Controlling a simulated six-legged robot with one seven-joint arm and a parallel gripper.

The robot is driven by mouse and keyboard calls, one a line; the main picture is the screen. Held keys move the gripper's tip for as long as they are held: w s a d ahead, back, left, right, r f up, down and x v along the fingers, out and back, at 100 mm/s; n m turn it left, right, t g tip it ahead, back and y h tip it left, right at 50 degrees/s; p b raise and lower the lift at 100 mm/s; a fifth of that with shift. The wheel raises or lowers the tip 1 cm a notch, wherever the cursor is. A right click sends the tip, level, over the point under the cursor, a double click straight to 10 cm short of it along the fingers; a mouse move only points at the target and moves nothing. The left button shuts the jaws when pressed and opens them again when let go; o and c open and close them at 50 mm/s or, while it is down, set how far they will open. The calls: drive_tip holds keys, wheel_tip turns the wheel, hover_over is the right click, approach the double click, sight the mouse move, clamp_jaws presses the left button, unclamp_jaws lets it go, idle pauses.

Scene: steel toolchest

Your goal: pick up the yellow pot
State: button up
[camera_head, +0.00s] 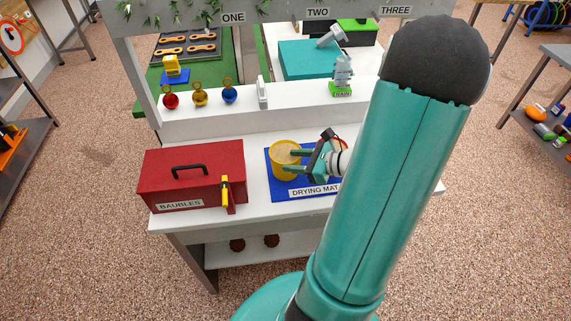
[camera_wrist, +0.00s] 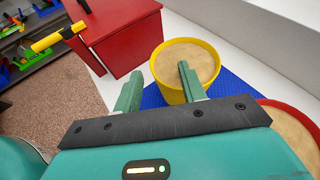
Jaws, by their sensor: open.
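The yellow pot (camera_head: 284,162) stands upright on the blue drying mat (camera_head: 276,190) on the white bench. In the wrist view the yellow pot (camera_wrist: 158,66) is filled with a tan material. My gripper (camera_head: 289,161) is open beside the pot, on its right in the head view. In the wrist view my gripper (camera_wrist: 160,84) has one finger overlapping the pot's near side and the other finger apart to its left. I cannot tell whether the finger touches the pot. Nothing is held.
A red BAUBLES chest (camera_head: 190,172) stands left of the mat, with a yellow-handled latch (camera_head: 225,192). A red pot (camera_wrist: 290,125) with tan fill is close to my gripper at the right. A white ledge (camera_head: 200,122) behind holds several baubles.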

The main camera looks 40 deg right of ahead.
sight(280, 169)
drive_tip(key=x, duration=0.5)
drive_tip(key=shift+a+f, duration=0.1)
drive_tip(key=shift+f, duration=0.05)
clamp_jaws()
idle(1.2)
